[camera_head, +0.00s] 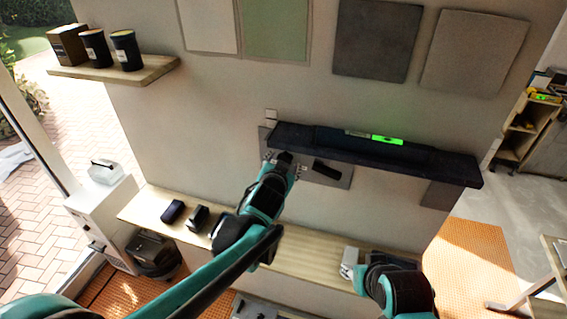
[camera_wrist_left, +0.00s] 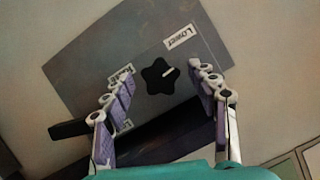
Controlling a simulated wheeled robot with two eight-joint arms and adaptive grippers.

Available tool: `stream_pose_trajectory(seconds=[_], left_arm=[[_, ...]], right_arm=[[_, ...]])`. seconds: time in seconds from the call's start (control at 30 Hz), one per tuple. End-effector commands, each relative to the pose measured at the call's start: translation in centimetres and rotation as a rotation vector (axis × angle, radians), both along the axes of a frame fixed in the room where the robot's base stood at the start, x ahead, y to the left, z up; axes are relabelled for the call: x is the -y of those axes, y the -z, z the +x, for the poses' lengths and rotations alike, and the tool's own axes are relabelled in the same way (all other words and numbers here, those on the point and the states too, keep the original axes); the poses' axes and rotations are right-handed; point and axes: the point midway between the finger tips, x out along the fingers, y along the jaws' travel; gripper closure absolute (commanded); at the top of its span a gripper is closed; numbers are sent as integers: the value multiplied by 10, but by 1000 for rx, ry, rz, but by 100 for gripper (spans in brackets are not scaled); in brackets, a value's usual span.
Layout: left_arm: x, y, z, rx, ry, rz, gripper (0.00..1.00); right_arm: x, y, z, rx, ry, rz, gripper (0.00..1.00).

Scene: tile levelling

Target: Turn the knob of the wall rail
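The wall rail (camera_head: 450,166) is a long dark shelf-like bar on the wall, with a grey plate (camera_head: 340,178) beneath it. In the left wrist view a black star-shaped knob (camera_wrist_left: 158,76) with a white mark sits on the grey plate (camera_wrist_left: 90,45), beside a "Lower" label (camera_wrist_left: 181,37). My left gripper (camera_head: 284,160) is at the plate's left part. In its wrist view the open fingers (camera_wrist_left: 161,70) stand on either side of the knob, with visible gaps. The knob is hidden in the head view. My right gripper (camera_head: 350,262) is low at the right, its fingers unclear.
A level with a bright green light (camera_head: 387,139) lies on the rail. A black bar (camera_head: 327,169) sticks out from the plate right of my left gripper. A wooden bench (camera_head: 310,252) with small dark items runs below. A shelf (camera_head: 140,72) with dark jars is upper left.

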Motion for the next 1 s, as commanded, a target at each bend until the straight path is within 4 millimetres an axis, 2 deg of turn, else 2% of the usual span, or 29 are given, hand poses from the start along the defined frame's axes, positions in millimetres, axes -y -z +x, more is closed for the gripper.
stream_pose_trajectory(seconds=[0.27,0.37,0.7,1.0], left_arm=[[-1,-3,-7,1,0,0,42],[-3,-8,-19,1,1,2,42],[-13,-30,-79,0,1,1,42],[-18,-42,-107,0,1,0,42]], right_arm=[[0,0,0,0,0,0,62],[0,0,0,0,0,0,62],[0,0,0,0,0,0,62],[0,0,0,0,0,0,62]])
